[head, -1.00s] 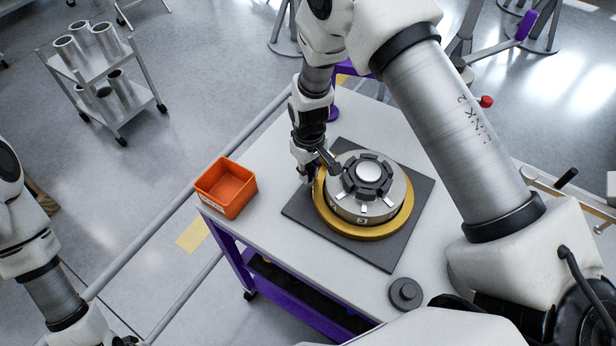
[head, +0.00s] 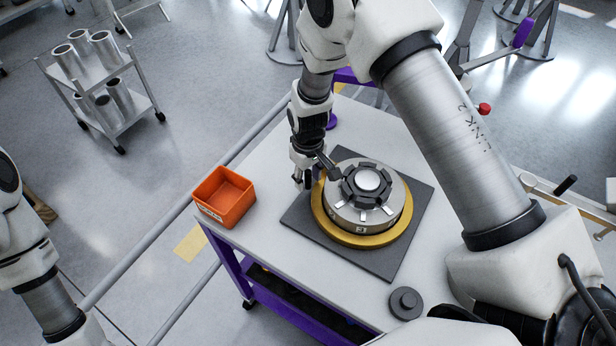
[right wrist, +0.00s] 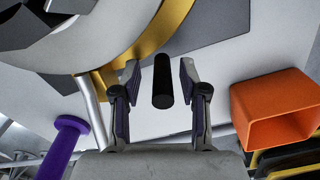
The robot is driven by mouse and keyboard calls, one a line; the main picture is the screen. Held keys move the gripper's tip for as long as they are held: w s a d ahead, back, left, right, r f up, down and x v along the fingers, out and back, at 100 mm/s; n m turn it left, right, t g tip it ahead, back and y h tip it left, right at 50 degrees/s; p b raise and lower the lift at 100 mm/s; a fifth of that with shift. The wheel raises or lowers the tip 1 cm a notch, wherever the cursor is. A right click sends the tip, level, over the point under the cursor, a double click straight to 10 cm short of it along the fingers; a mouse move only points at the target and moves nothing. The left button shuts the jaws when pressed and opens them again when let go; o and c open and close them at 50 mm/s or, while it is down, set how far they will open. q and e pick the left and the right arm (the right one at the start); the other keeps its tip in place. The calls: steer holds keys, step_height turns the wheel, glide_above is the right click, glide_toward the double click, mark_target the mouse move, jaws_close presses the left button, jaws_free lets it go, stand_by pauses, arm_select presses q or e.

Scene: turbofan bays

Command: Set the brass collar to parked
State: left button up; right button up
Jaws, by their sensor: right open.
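The brass collar (head: 372,238) is a gold ring around the foot of the round grey housing (head: 345,213) on the table. It also shows at the top of the right wrist view (right wrist: 155,40). A black cylindrical grip (right wrist: 162,82) stands between the open fingers of my right gripper (right wrist: 160,90), with gaps on both sides. In the head view my right gripper (head: 306,180) is at the left side of the collar, and its fingers partly hide the grip. I cannot read a parked mark. My left arm shows at the left edge; its gripper is out of view.
The housing stands on a dark square mat (head: 400,262) on a pale table. An orange bin (head: 223,197) is at the table's left corner, near my right gripper. A dark round knob (head: 406,303) lies at the front. A cart with metal tubes (head: 100,85) stands beyond.

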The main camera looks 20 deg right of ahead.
step_height(320, 180, up, 12)
steer(key=shift+f, duration=0.2)
steer(key=shift+w, duration=0.1)
steer(key=shift+f, duration=0.15)
